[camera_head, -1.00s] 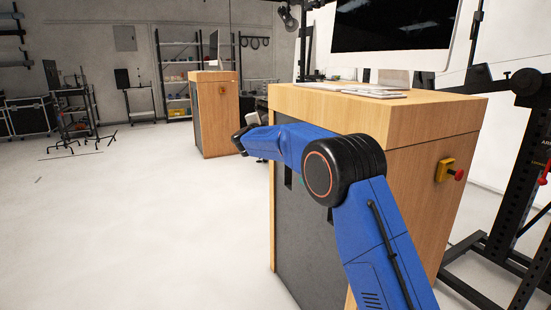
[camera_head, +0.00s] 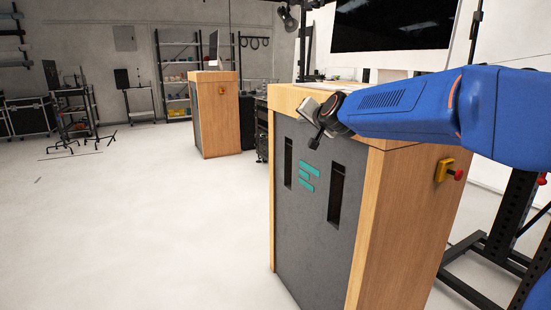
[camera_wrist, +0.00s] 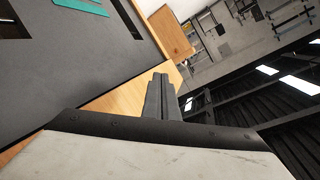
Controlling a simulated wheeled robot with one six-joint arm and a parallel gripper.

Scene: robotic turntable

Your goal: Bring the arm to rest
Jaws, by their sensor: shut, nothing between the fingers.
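My blue arm (camera_head: 400,108) reaches in from the right edge of the head view, in front of the near wooden cabinet's upper part. My gripper shows in the wrist view (camera_wrist: 161,82) as dark fingers close together, shut and empty. In the head view the arm's dark end is near the cabinet's top left corner, and the fingers are hard to make out there. I cannot tell whether the arm touches the cabinet.
The near wooden cabinet (camera_head: 408,230) has a grey front with two slots and a teal mark. A red button on a yellow mount (camera_head: 446,170) sits on its side. A black frame (camera_head: 500,230) stands at right. A second cabinet (camera_head: 216,115) stands farther back.

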